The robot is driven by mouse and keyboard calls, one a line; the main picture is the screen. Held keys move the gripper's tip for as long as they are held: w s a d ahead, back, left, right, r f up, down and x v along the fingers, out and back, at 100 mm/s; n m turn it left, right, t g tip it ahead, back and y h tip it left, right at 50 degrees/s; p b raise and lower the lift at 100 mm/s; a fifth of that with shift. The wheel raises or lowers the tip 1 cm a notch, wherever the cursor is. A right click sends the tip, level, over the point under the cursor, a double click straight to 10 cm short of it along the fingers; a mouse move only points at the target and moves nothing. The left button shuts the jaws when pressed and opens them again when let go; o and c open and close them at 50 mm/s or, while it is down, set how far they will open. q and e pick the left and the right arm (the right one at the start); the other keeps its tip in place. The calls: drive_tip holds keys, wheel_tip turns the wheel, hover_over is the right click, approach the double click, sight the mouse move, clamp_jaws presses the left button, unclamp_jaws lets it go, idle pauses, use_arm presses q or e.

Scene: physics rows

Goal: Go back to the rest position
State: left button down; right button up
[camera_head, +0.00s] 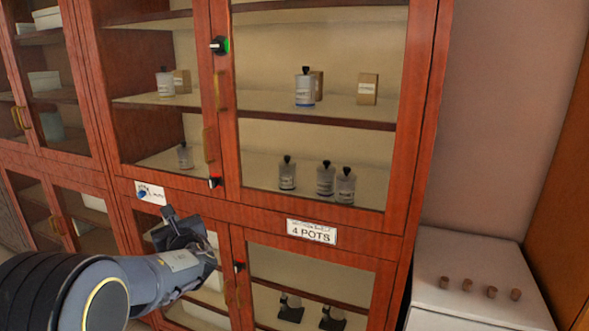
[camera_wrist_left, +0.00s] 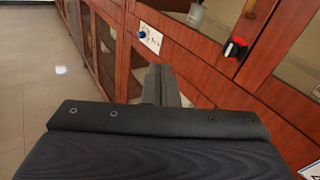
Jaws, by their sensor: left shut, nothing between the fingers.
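My left arm comes in from the lower left in the head view, and its gripper (camera_head: 180,228) is in front of the wooden cabinet (camera_head: 262,217), at the level of the rail between the upper and lower doors. The gripper is shut and empty. In the left wrist view the gripper (camera_wrist_left: 160,85) points towards the cabinet front, below a small label plate with a blue knob (camera_wrist_left: 149,36). A dark knob with a red light (camera_wrist_left: 235,47) is to its right. I cannot tell whether the gripper touches the cabinet. My right gripper is not in view.
Glass doors show bottles (camera_head: 305,88) and small boxes on shelves. A sign reading "4 POTS" (camera_head: 311,231) is on the rail. A white cabinet with several small brown knobs or corks (camera_head: 491,292) stands at right. Open floor (camera_wrist_left: 35,80) lies left in the wrist view.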

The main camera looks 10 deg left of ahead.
use_arm(q)
drive_tip(key=s+a+f+n+g+h, duration=0.2)
drive_tip(key=s+a+f+n+g, duration=0.15)
drive_tip(key=s+n, duration=0.5)
drive_tip(key=s+a+f+n+g+h, duration=0.1)
drive_tip(key=s+a+f+n+g, duration=0.1)
drive_tip(key=s+f+n+g, duration=0.45)
drive_tip(key=s+d+n+t+h+p, duration=0.1)
drive_tip(key=s+d+n+h, duration=1)
drive_tip(key=s+d, duration=1)
drive_tip(key=s+n, duration=0.2)
drive_tip(key=shift+s+n+t+h, duration=0.15)
drive_tip(key=shift+n+t+h, duration=0.15)
drive_tip(key=shift+n+t, duration=0.1)
